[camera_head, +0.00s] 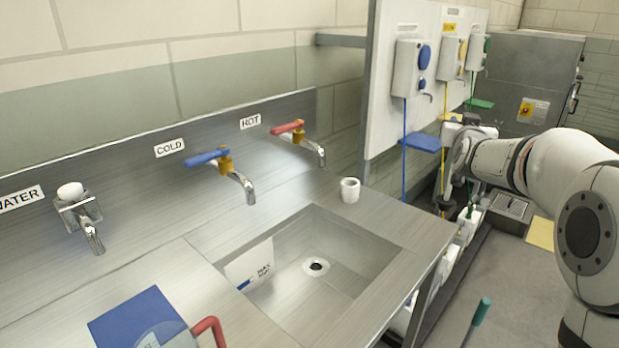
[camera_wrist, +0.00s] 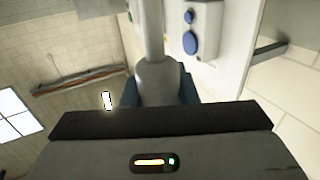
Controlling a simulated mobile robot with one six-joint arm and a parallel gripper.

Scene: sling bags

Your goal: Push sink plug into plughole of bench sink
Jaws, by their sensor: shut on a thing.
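The bench sink (camera_head: 375,248) is set in the steel bench, and its plughole (camera_head: 316,266) shows a dark opening inside a pale ring. My gripper (camera_head: 452,172) is up to the right of the sink, beyond the bench's right edge. In the wrist view, its dark blue fingers are shut on a pale grey stemmed thing (camera_wrist: 158,80), which looks like the sink plug. The stem runs out of the top of that view. In the head view, a dark stem and disc hang below my gripper, small and hard to make out.
A white cup-like thing (camera_head: 350,190) stands on the bench at the sink's back corner. The blue cold tap (camera_head: 222,165) and red hot tap (camera_head: 300,138) reach forward behind the sink. A white board with dispensers (camera_head: 408,75) stands on the right. A white card marked MAX (camera_head: 250,265) is at the sink's left.

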